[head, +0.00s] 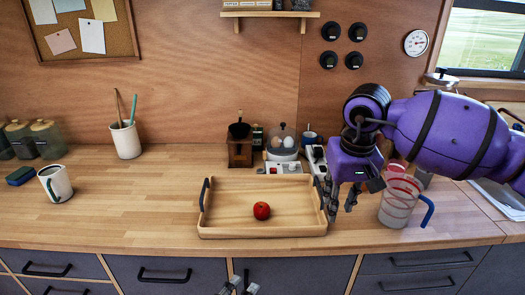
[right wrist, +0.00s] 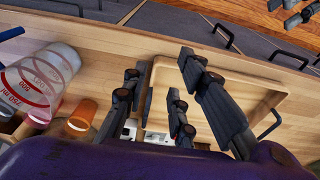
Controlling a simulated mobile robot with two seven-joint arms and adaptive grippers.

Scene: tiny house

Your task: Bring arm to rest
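My right gripper (head: 341,203) points down over the right end of a wooden tray (head: 230,232), beside its right handle. In the right wrist view the gripper's fingers (right wrist: 158,70) are apart with nothing held between them, and the tray (right wrist: 250,78) shows behind them. A red apple (head: 262,211) sits in the tray in the head view; I cannot see it in the right wrist view. The fingertips of my left gripper (head: 241,285) show at the bottom edge of the head view, in front of the drawers, apart and empty.
A measuring jug (head: 396,206) with a blue handle stands close to the right of my right gripper. An egg cooker (head: 283,142) and a coffee grinder (head: 240,150) stand behind the tray. A mug (head: 55,184) is at the left; the counter between mug and tray is clear.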

